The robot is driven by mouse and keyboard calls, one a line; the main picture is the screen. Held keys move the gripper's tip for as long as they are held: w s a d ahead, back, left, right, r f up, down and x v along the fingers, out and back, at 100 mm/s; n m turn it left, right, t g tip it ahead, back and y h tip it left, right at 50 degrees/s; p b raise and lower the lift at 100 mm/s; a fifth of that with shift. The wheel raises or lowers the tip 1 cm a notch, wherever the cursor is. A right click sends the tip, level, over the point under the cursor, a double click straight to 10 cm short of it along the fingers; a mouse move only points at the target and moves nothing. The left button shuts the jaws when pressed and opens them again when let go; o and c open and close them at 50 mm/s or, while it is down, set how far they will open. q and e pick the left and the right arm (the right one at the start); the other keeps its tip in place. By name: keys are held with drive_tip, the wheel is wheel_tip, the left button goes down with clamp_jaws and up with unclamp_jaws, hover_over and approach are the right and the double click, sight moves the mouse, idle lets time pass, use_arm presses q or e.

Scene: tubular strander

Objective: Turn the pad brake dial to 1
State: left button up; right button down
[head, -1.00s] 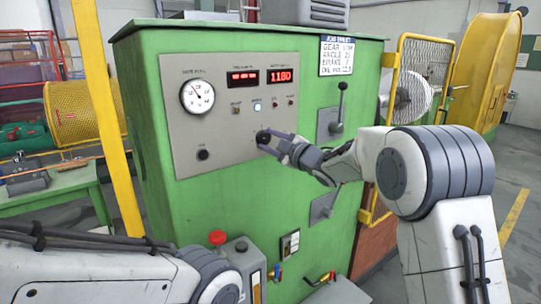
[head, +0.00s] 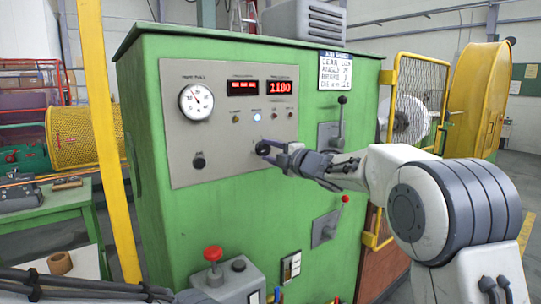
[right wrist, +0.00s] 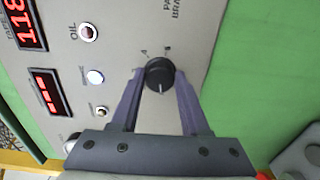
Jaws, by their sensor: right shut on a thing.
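The pad brake dial (head: 262,149) is a black round knob low on the right of the grey panel (head: 225,165) on the green cabinet. My right gripper (head: 266,150) is at the panel, shut on the dial. In the right wrist view the dial (right wrist: 160,74) sits between the two fingers. Its pale pointer line points down the picture, toward the gripper's base. Small scale marks show above it but are hard to read, and the "PAD BRAKE" label is partly cut off. My left gripper is not in view; only part of my left arm shows at bottom left.
A second black knob (head: 199,160), a gauge (head: 196,101) and a red display (head: 282,88) share the panel. Two levers (head: 341,120) (head: 330,228) stand right of it. A red mushroom button (head: 213,253) on a grey box is below. A yellow post (head: 107,140) stands at left.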

idle(0.4)
drive_tip(key=shift+c, duration=1.9)
unclamp_jaws()
drive_tip(key=b+v, duration=0.1)
drive_tip(key=v, duration=0.9)
drive_tip(key=shift+s+d+b, duration=0.15)
drive_tip(key=shift+b, duration=0.25)
